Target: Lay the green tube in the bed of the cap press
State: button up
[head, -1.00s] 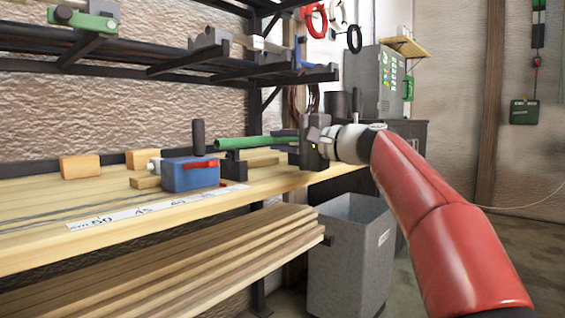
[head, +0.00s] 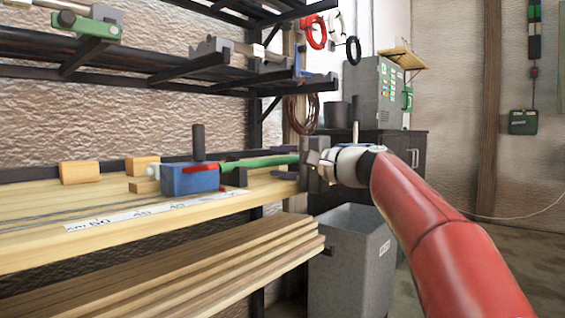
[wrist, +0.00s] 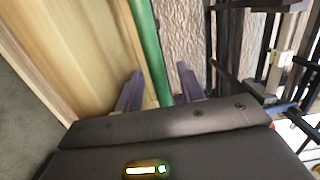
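The green tube (head: 265,162) is a straight rod lying almost level over the bench, its left end beside the blue body of the cap press (head: 190,179). The press has a red lever and an upright black handle. A dark cradle (head: 238,177) shows under the tube's left part; the tube seems to rest in it, though contact is hard to see. My gripper (head: 309,162) is at the tube's right end. In the wrist view the tube (wrist: 151,50) runs between the two fingers (wrist: 160,88), with a gap visible on each side, so the gripper looks open around it.
The wooden bench (head: 40,245) carries a white ruler strip (head: 150,208) and small wooden blocks (head: 80,172). A dark rack (head: 200,70) hangs above. A grey bin (head: 350,260) stands below on the right, beside a stack of boards (head: 220,265).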

jog(key=shift+r, duration=0.25)
jog(key=v, duration=1.2)
jog(key=shift+f, duration=0.15)
jog(key=s+f+n+g+h, duration=0.1)
jog(key=s+f+h, duration=0.3)
jog(key=s+f, duration=0.45)
jog(key=s+f+n+g+h, duration=0.1)
jog(key=s+f+h, duration=0.35)
jog(key=f, duration=0.65)
jog(key=s+d+f+n+g+h, duration=0.1)
jog(key=s+d+f+n+h, duration=0.1)
jog(key=s+f, duration=0.6)
jog(key=s+d+f+n+g+h, duration=0.1)
jog(key=s+d+f+h, duration=0.3)
jog(key=f, duration=0.7)
jog(key=s+d+n, duration=0.1)
jog(key=s+d, duration=0.1)
jog(key=s, duration=0.2)
jog(key=shift+h, duration=0.35)
